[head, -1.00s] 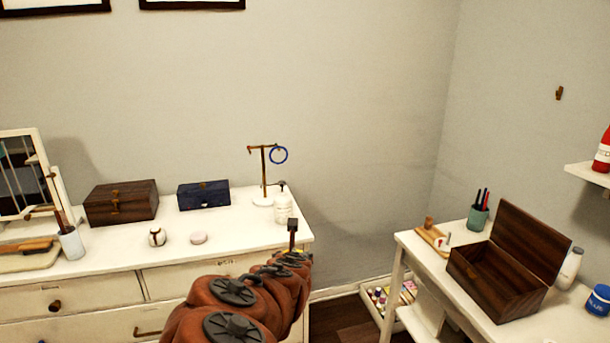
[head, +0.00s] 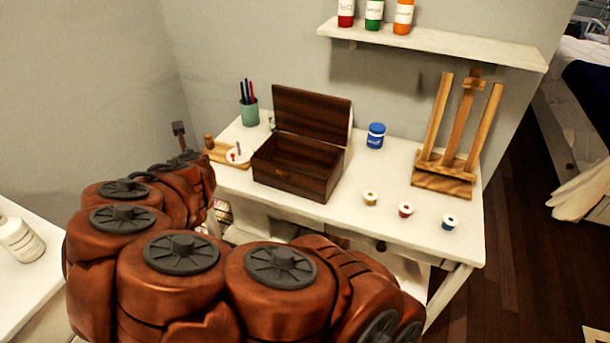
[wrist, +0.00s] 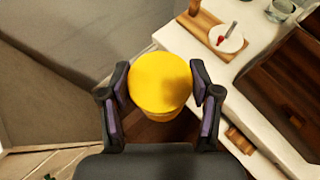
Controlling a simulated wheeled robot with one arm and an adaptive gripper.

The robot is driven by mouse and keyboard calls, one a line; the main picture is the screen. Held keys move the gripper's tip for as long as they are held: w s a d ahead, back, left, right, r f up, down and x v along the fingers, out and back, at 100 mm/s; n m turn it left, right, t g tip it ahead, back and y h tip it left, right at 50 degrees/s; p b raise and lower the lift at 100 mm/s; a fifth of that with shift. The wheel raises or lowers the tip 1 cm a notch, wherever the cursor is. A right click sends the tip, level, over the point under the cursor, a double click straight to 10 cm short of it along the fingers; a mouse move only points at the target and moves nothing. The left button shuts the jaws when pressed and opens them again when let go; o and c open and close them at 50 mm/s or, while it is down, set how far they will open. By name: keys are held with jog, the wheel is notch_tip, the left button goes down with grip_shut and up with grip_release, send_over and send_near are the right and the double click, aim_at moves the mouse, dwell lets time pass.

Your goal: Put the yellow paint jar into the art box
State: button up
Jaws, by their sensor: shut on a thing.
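The yellow paint jar (wrist: 160,85) is between the two fingers of my gripper (wrist: 160,100) in the wrist view, with its round yellow top facing the camera. The gripper is shut on it and holds it in the air, left of the white desk. In the head view my arm hides the jar and the fingers. The art box (head: 290,176), dark brown wood, stands on the desk with its lid raised at the back. Its inside looks empty in the head view. Part of the box (wrist: 285,85) shows at the right of the wrist view.
On the desk (head: 345,232) are a brush cup (head: 249,112), a wooden board with a white palette (head: 235,155), a blue jar (head: 375,136), several small pots and an easel (head: 458,140). A shelf (head: 430,42) with bottles hangs above. The dresser edge (head: 40,270) is at left.

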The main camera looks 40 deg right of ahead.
jog(key=w+d+f+n+y+b, duration=0.3)
jog(key=w+d+n+y+b, duration=0.15)
jog(key=w+d+b, duration=0.3)
jog(key=s+d+y+b, duration=0.1)
jog(key=s+d+b, duration=0.15)
jog(key=d, duration=0.85)
jog(key=s+d+b, duration=0.2)
jog(key=d+b, duration=0.1)
jog(key=d, duration=0.8)
jog(key=shift+n, duration=0.35)
jog(key=f, duration=0.9)
jog(key=shift+s+d+f, duration=0.1)
jog(key=shift+s+d, duration=0.15)
jog(key=shift+f+b, duration=0.1)
jog(key=shift+b, duration=0.2)
jog(key=o, duration=1.4)
jog(key=shift+c, duration=0.2)
jog(key=shift+r, duration=0.2)
